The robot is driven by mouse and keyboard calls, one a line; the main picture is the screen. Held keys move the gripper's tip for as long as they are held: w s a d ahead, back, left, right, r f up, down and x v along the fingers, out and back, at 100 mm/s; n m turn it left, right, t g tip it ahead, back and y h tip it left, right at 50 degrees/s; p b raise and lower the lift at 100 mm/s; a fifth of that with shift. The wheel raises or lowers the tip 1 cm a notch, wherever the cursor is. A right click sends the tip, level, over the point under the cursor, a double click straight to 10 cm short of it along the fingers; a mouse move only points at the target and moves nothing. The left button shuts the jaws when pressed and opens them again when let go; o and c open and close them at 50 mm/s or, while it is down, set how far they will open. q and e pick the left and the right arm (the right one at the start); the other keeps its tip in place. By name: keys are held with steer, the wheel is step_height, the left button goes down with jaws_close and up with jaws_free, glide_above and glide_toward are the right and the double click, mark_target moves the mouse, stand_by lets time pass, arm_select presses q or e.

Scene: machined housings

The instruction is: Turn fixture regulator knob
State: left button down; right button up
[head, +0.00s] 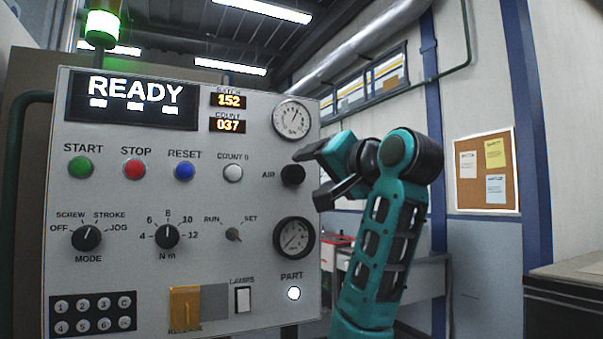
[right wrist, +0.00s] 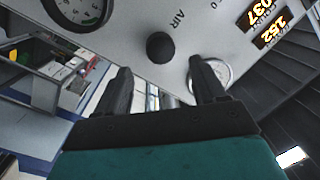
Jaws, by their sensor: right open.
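The regulator knob (head: 293,175) is a round black knob labelled AIR on the right side of the grey control panel (head: 135,232). In the right wrist view the knob (right wrist: 160,47) lies ahead of the fingers, roughly midway between them, with a visible gap to the fingertips. My right gripper (head: 318,172) is open and empty, at the panel's right edge close to the knob. Its two dark fingers (right wrist: 160,72) are spread in the right wrist view. One gauge (head: 292,118) is above the knob and another gauge (head: 294,238) below it. My left gripper is not in view.
The panel also carries a READY display (head: 133,100), coloured buttons such as the red STOP (head: 133,168), a MODE selector (head: 87,238) and a keypad (head: 92,313). A corkboard (head: 486,172) hangs on the right wall. A bench top (head: 570,268) stands at lower right.

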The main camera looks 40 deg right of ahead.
mark_target(298, 174)
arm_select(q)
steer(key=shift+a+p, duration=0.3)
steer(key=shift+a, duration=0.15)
arm_select(e)
steer(key=shift+w+d, duration=0.15)
steer(key=shift+w, duration=0.75)
steer(key=shift+w+d, duration=0.2)
steer(key=shift+w, duration=0.75)
steer(key=shift+w+d, duration=0.15)
steer(key=shift+w, duration=0.75)
steer(key=shift+c, duration=0.5)
steer(key=c, duration=1)
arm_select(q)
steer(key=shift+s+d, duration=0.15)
arm_select(e)
steer(key=shift+o, duration=0.2)
